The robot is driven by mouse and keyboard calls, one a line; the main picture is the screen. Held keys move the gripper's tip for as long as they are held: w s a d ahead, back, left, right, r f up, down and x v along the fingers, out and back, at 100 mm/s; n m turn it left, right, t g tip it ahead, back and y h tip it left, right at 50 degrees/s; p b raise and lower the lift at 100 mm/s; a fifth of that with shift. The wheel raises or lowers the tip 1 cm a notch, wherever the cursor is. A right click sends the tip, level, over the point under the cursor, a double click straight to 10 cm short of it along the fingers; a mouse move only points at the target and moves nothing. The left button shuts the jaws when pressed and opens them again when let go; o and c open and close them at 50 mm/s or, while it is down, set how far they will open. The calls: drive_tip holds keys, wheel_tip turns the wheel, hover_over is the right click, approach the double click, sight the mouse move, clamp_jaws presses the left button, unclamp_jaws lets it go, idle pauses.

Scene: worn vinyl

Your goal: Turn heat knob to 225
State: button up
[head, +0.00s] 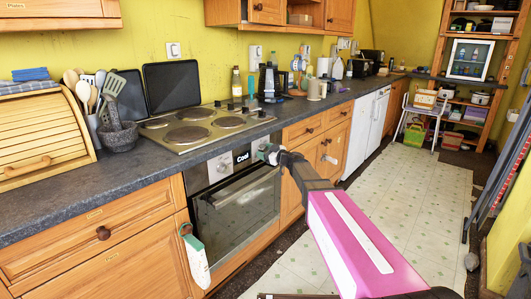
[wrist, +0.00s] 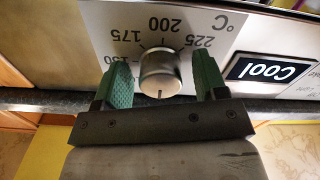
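The heat knob (wrist: 160,72) is a round silver dial on the oven's pale control panel. The wrist view shows it upside down, with 175, 200, 225 and °C printed around it. A small dark mark on the knob points to the bottom of that picture, away from those numbers. My gripper (wrist: 163,80) is open, with one green finger on each side of the knob. I cannot tell whether either finger touches it. In the head view my gripper (head: 268,153) is at the panel, right of the "Cool" label (head: 242,157), and hides the knob.
The oven door (head: 236,208) is below the panel, and the hob (head: 200,124) is above on the dark worktop. An oven mitt (head: 195,258) hangs at the cabinet left of the oven. The patterned floor (head: 400,205) to the right is mostly clear.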

drive_tip(key=c, duration=0.8)
